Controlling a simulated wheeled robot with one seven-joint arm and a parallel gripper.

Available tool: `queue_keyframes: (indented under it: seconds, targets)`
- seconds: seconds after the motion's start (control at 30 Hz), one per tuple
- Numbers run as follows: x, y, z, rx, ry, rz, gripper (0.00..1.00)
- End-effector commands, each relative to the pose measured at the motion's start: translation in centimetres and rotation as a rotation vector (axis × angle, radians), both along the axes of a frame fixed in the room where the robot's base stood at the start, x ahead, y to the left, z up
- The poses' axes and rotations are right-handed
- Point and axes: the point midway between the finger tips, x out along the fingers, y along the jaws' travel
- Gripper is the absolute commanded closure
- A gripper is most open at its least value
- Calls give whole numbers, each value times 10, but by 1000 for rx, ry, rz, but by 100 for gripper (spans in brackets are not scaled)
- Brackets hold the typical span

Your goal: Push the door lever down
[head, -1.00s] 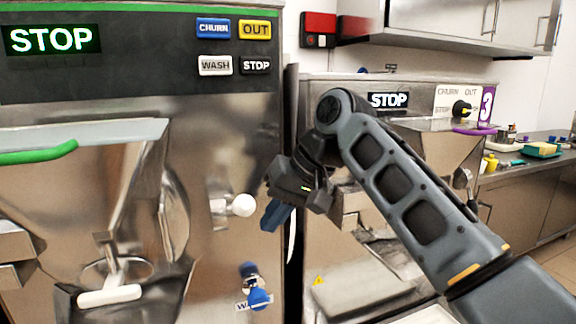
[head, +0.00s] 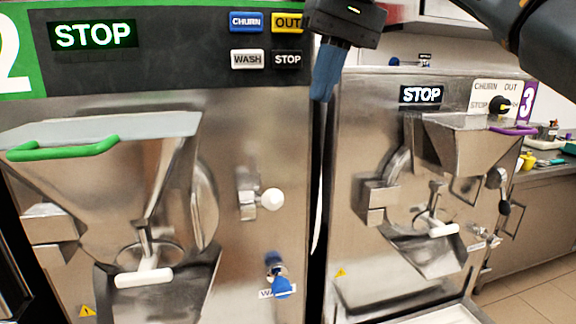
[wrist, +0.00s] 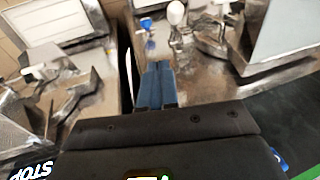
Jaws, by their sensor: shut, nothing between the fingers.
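The door lever on the left machine ends in a white ball knob (head: 270,200), which sticks out to the right from a metal bracket (head: 246,194). A white knob also shows at the top of the wrist view (wrist: 176,12). My gripper (head: 322,92) is at the top of the head view, above and to the right of the knob and clear of it. Its blue fingers are shut together and point down, with nothing between them. They also show in the wrist view (wrist: 157,68).
A blue wash valve (head: 279,286) sits below the lever. The green-handled hopper (head: 95,135) juts out at left. The right machine (head: 350,130) stands past a narrow gap, with its own black-knobbed lever (head: 505,206). The space before the white knob is free.

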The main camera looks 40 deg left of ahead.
Motion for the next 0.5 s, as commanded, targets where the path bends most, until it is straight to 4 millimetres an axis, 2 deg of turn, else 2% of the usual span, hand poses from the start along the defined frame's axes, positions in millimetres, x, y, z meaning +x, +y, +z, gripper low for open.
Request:
queue_keyframes:
  seconds: [0.27,0.5]
  targets:
    - [-1,2,-10,1,1,1,100]
    - [-6,11,-49,-1,1,0,100]
